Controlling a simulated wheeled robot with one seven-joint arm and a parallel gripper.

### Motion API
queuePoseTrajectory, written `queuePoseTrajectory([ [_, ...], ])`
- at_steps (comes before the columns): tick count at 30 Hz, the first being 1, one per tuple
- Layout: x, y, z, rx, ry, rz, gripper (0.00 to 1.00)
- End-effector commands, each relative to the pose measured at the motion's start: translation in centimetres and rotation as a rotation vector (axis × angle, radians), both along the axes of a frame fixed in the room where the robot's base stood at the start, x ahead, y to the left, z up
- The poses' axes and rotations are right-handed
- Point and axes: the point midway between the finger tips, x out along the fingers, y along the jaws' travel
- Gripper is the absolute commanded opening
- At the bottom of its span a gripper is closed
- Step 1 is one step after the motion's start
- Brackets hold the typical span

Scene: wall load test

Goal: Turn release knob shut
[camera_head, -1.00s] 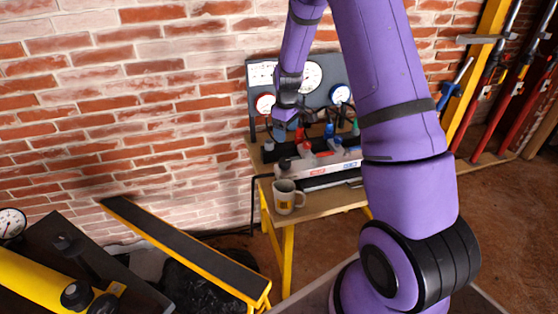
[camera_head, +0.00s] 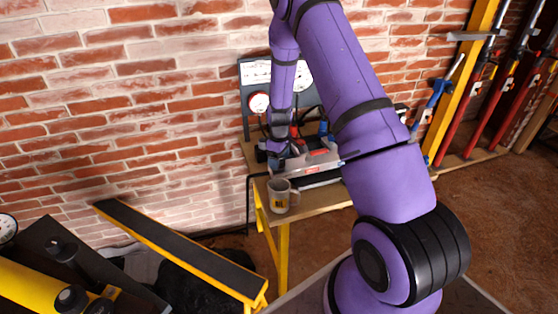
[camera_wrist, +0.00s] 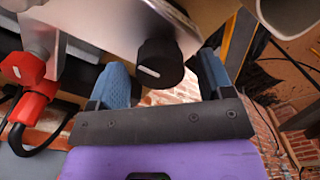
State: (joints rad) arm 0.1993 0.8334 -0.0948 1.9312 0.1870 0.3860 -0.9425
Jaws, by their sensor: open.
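A black round knob (camera_wrist: 160,63) with a white pointer mark sits on a silver panel (camera_wrist: 105,18) in the wrist view. I take it to be the release knob. My gripper (camera_wrist: 163,76) has its two blue fingers apart, one on each side of the knob. I cannot tell whether either finger touches it. In the head view my gripper (camera_head: 277,158) is low at the left end of the silver unit (camera_head: 316,160) on the bench, and it hides the knob there.
A red fitting (camera_wrist: 28,88) with a cable is left of the knob. A gauge board (camera_head: 255,75) stands behind. A yellow-edged beam (camera_head: 180,247) lies at left.

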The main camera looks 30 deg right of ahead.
Motion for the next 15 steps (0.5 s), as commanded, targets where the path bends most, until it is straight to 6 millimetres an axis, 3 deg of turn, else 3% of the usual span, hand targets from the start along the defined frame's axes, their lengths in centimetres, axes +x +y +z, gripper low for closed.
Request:
queuePoseTrajectory([
  [12,0.01,0.00,-0.78,0.000,-0.001,0.000,0.74],
  [15,0.01,0.00,-0.78,0.000,-0.001,0.000,0.51],
])
